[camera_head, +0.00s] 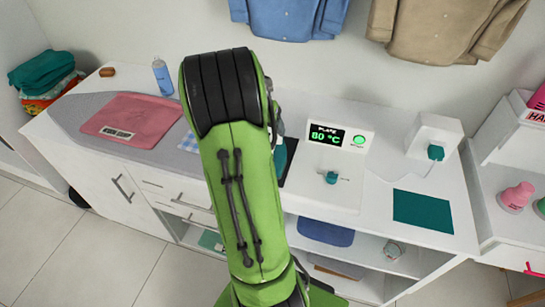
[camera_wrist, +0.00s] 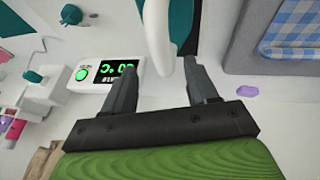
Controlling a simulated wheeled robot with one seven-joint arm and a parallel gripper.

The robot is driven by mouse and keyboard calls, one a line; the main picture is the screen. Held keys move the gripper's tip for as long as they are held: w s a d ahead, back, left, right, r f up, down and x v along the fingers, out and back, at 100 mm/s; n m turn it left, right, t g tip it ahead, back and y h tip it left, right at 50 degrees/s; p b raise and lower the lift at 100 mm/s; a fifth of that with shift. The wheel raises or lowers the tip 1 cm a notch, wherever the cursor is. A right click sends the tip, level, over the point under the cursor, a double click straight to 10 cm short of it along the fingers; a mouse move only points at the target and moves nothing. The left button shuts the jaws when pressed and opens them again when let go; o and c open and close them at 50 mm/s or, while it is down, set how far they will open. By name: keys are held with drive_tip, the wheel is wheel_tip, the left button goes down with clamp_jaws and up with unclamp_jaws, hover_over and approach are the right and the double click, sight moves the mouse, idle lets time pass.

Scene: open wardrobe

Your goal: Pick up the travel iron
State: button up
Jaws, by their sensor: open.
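In the wrist view my gripper (camera_wrist: 160,76) is open, its two dark fingers spread apart. A smooth white curved piece (camera_wrist: 160,38), which looks like the travel iron's handle, reaches down between the fingers with gaps visible at both sides. A teal surface (camera_wrist: 180,18) shows behind it and looks like the iron's body. In the head view my green arm hides most of this spot. Only a teal edge (camera_head: 291,150) shows beside the arm, at the dark pad. My fingertips are hidden there.
A white control unit with a lit 80 °C display (camera_head: 326,135) stands right of my arm. A pink folded cloth (camera_head: 130,115) lies on the grey ironing surface to the left, near a blue spray bottle (camera_head: 162,76). A teal mat (camera_head: 423,210) lies on the right counter.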

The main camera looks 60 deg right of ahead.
sight(276, 140)
drive_tip(key=b+x, duration=0.1)
drive_tip(key=x, duration=0.7)
drive_tip(key=shift+w+f, duration=0.1)
drive_tip(key=shift+f, duration=0.05)
drive_tip(key=shift+a, duration=0.1)
drive_tip(key=shift+c, duration=0.5)
drive_tip(key=c, duration=0.9)
